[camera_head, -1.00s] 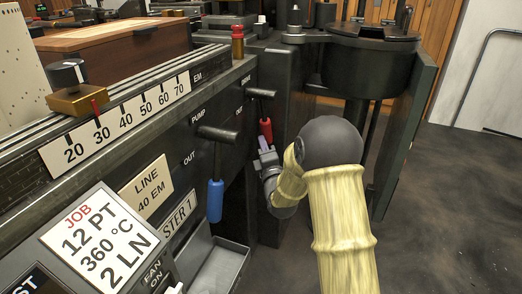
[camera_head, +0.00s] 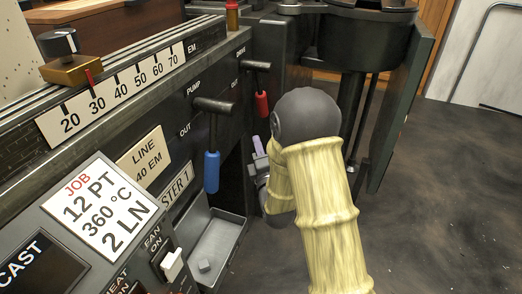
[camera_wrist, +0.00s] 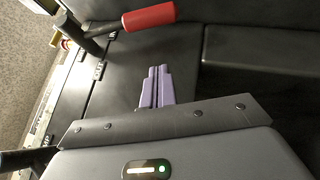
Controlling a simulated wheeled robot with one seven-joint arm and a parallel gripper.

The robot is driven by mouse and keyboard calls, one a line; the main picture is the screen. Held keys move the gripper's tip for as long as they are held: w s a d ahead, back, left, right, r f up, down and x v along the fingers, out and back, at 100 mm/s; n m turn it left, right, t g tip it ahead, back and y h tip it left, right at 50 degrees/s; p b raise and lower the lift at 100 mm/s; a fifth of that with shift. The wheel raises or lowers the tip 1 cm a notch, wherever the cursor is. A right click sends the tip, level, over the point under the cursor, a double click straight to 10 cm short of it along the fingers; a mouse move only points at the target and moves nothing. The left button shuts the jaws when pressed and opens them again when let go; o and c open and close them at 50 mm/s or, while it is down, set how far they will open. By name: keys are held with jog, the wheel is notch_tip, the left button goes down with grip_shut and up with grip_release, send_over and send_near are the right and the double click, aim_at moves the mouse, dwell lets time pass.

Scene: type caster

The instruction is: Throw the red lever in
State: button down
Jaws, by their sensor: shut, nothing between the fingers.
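The red lever (camera_head: 262,104) hangs down from its dark pivot on the machine's side panel, beyond the blue-handled pump lever (camera_head: 212,172). An OUT label is beside it. In the wrist view the red grip (camera_wrist: 148,17) lies across the top, on a dark arm running left to its pivot. My gripper (camera_head: 258,146) is below the red grip in the head view, partly hidden behind my own arm. Its purple fingers (camera_wrist: 156,88) are together and empty in the wrist view, apart from the red grip.
A dark round pot (camera_head: 366,42) and a green-edged plate (camera_head: 402,115) stand to the right. A metal tray (camera_head: 215,245) sits low under the panel. The floor (camera_head: 450,200) at right is clear.

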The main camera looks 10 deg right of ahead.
jog(key=v, duration=0.3)
jog(key=shift+r, duration=0.1)
dwell(0.3)
jog(key=s+d+r+m+g+h+p, duration=0.1)
jog(key=s+d+r+m+g+p, duration=0.2)
jog(key=s+m+g+p, duration=0.3)
jog(key=s+d+r+m+g+h+p, duration=0.1)
jog(key=s+d+r+m+g+p, duration=0.2)
jog(key=s+m+g, duration=0.45)
jog(key=s+d+r+m+g+h+p, duration=0.1)
jog(key=s+d+r+m+g+p, duration=0.15)
jog(key=s+m+g+p, duration=0.4)
notch_tip(320, 180, up, 38)
jog(key=s+m+t+p, duration=0.1)
jog(key=s+m+p, duration=0.1)
jog(key=p, duration=3.6)
jog(key=shift+a+t, duration=0.3)
